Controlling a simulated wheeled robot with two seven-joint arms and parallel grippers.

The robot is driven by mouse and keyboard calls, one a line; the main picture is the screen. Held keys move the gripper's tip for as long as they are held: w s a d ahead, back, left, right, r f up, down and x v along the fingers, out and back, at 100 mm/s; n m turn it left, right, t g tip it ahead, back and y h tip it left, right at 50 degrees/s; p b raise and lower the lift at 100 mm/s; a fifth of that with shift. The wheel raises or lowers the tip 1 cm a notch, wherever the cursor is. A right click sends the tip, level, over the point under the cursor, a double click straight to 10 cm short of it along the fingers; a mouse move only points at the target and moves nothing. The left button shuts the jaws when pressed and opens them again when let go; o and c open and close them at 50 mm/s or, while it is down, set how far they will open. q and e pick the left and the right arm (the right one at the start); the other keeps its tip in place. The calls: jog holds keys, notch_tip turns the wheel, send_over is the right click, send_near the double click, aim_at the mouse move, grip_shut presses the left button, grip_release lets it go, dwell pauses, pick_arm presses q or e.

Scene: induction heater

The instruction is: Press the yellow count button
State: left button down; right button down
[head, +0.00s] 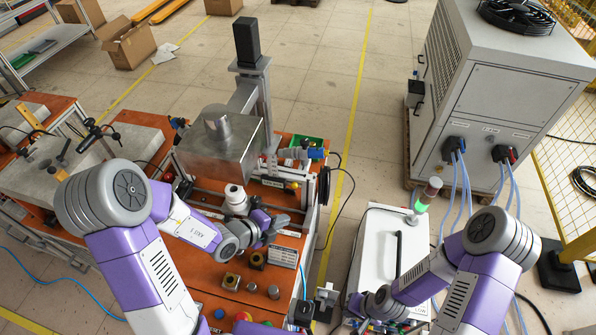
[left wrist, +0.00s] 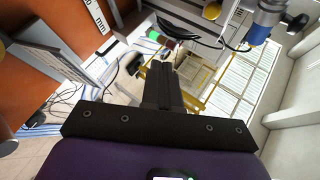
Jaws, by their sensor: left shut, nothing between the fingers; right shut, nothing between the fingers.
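The orange machine table (head: 190,262) carries a control panel near its front edge.
A blue button (head: 220,313), a red button (head: 243,317) and grey knobs (head: 273,291) share the panel. A labelled plate (head: 285,257) stands beside it. A white cabinet (head: 375,250) stands to the right.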

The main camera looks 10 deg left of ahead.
aim_at(294, 186)
pick_arm(q)
jog(key=w+p, duration=0.1)
jog(key=w, duration=0.7)
jog(key=shift+w+d, duration=0.15)
pick_arm(e)
jog(key=shift+s+r, duration=0.2)
jog(key=shift+r, duration=0.55)
pick_arm(q)
jog(key=shift+w+p, duration=0.2)
jog(key=shift+p, duration=0.1)
pick_arm(e)
jog(key=shift+r, duration=0.1)
dwell(1.2)
pick_arm(q)
jog(key=shift+w, duration=0.25)
jog(key=shift+w+r, duration=0.1)
jog(key=shift+w, duration=0.35)
pick_arm(e)
jog(key=shift+r, duration=0.25)
dwell(0.7)
pick_arm(q)
jog(key=shift+s, duration=0.85)
pick_arm(e)
jog(key=shift+f, duration=0.15)
